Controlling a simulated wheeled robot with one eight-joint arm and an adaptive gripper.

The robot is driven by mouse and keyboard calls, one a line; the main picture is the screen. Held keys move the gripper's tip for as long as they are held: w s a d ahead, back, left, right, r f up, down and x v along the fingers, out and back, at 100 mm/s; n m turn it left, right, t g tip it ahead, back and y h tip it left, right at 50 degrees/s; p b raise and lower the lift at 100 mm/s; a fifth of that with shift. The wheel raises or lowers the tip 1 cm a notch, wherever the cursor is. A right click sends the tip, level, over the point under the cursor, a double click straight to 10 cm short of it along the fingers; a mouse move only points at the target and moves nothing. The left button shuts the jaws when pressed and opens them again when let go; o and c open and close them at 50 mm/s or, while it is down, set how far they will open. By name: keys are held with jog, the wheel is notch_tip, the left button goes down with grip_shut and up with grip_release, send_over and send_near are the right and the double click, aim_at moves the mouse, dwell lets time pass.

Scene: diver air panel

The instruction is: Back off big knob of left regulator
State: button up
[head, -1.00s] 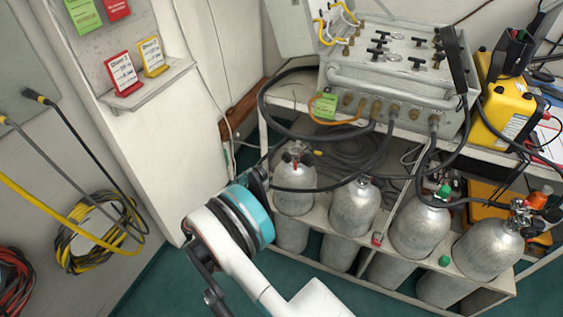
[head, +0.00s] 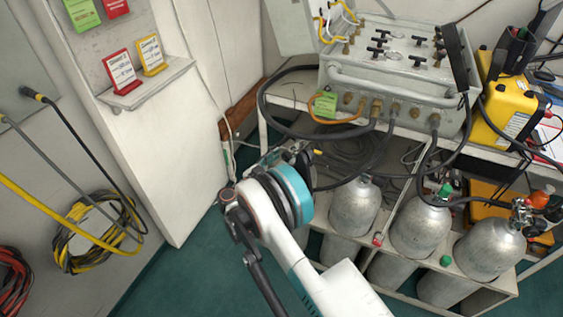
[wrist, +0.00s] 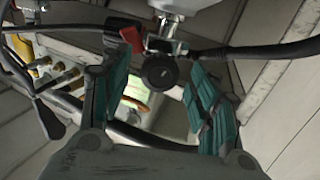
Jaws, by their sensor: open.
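The left regulator's big knob (wrist: 158,71) is round and black, seen face-on in the wrist view. It sits below the metal valve fitting (wrist: 165,45) of a grey cylinder (wrist: 183,7). My gripper (wrist: 157,82) is open, with one teal-padded finger on each side of the knob. Gaps show between the knob and both fingers, and I cannot see any contact. In the head view my gripper (head: 290,153) is mostly hidden behind my wrist, which also covers the leftmost cylinder and its regulator.
A red part (wrist: 131,36) sits left of the valve, and a thick black hose (wrist: 270,50) runs off right. Other grey cylinders (head: 355,208) stand in the rack to the right. The air panel (head: 395,80) is on the shelf above. Open floor lies at the left.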

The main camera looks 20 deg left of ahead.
jog(key=c, duration=1.1)
jog(key=shift+n, duration=0.3)
